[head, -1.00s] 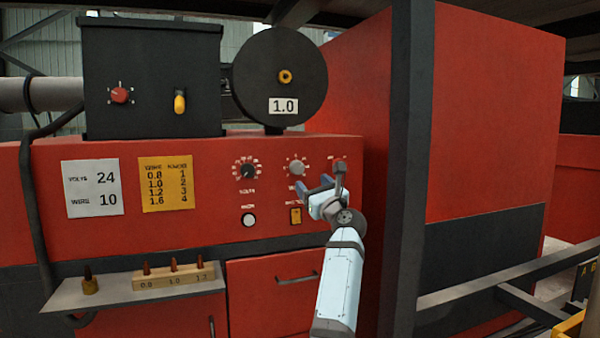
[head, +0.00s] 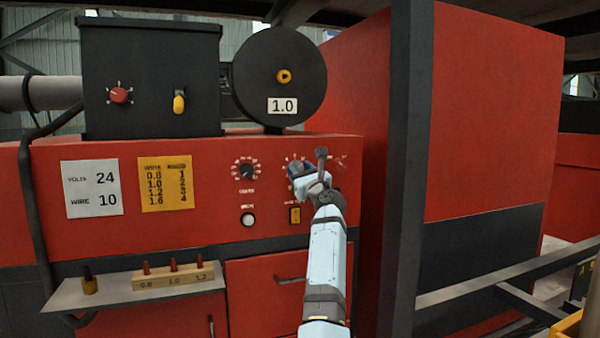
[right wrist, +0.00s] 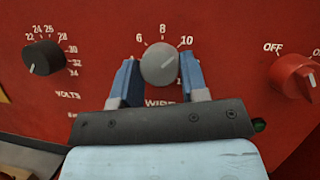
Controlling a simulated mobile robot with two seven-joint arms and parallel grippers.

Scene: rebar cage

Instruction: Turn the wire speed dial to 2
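The wire speed dial (right wrist: 158,68) is a grey round knob on the red panel, with 6, 8 and 10 printed around its upper side and a partly covered "WIRE" label below. My right gripper (right wrist: 160,75) has its two blue fingers against the knob's left and right sides, closed on it. Its pointer mark and lower numbers are not readable. In the head view, my right gripper (head: 301,177) covers most of the dial. My left gripper is not in view.
A black volts dial (right wrist: 43,57) is to the left and a red OFF switch (right wrist: 296,75) to the right. A yellow chart (head: 166,184) and white card (head: 92,188) are on the panel. A dark post (head: 405,170) stands right of my arm.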

